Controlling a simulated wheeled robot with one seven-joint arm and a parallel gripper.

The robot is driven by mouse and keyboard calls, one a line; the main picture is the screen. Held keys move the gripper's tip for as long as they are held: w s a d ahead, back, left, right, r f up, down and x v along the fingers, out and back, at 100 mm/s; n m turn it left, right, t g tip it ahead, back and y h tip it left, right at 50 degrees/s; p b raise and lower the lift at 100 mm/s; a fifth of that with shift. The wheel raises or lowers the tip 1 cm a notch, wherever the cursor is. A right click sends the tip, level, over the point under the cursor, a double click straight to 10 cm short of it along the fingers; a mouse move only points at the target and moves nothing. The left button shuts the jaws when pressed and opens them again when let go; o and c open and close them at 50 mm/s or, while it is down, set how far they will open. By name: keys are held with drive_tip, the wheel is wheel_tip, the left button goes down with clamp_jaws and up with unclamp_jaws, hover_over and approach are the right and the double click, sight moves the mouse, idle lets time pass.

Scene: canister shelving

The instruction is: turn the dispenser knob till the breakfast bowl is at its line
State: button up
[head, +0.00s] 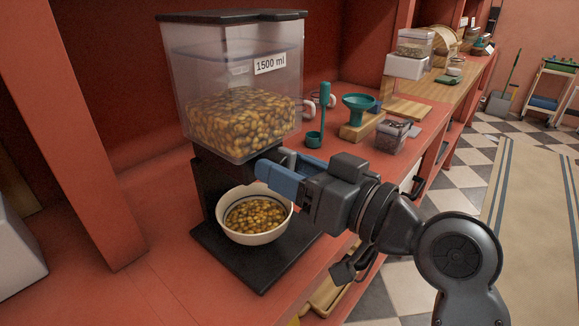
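The clear dispenser (235,75), labelled 1500 ml, stands on the counter with a dark lid and base. Its lower part holds golden-brown cereal (240,120). The cream breakfast bowl (247,238) sits upright on the dark base under the outlet, with cereal (255,215) inside. A dark line runs around the bowl's inner wall near the rim, and the cereal surface looks below it. My gripper (270,168), with blue fingers, reaches from the right to the dispenser's front, above the bowl. The knob is mostly hidden by the fingers, so its angle and their grip are unclear.
A teal scoop (315,137), a teal funnel (358,101) on a wooden block, and a small clear container (391,136) stand to the right. A shelf post (75,130) rises at left. Checkered floor (400,290) lies beyond the counter's front edge.

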drive_tip(key=o, duration=0.3)
drive_tip(key=shift+b+v, duration=0.8)
drive_tip(key=shift+v, duration=3.1)
drive_tip(key=s+d+f+m+t+h, duration=0.2)
drive_tip(key=s+d+f+m+h, duration=0.3)
drive_tip(key=f, duration=0.4)
drive_tip(key=s+d+f+m+t+h, duration=0.25)
drive_tip(key=s+d+f+h, duration=0.3)
drive_tip(key=f, duration=0.35)
drive_tip(key=s+d+h, duration=0.1)
drive_tip(key=s+d, duration=0.1)
drive_tip(key=s, duration=0.5)
drive_tip(key=s+d+h, duration=0.1)
drive_tip(key=s+d, duration=0.1)
drive_tip(key=s, duration=0.5)
drive_tip(key=s+d+h, duration=0.1)
drive_tip(key=s+d, duration=0.1)
drive_tip(key=s, duration=0.6)
drive_tip(key=shift+s+d+g+h, duration=0.1)
drive_tip(key=shift+g+h, duration=0.25)
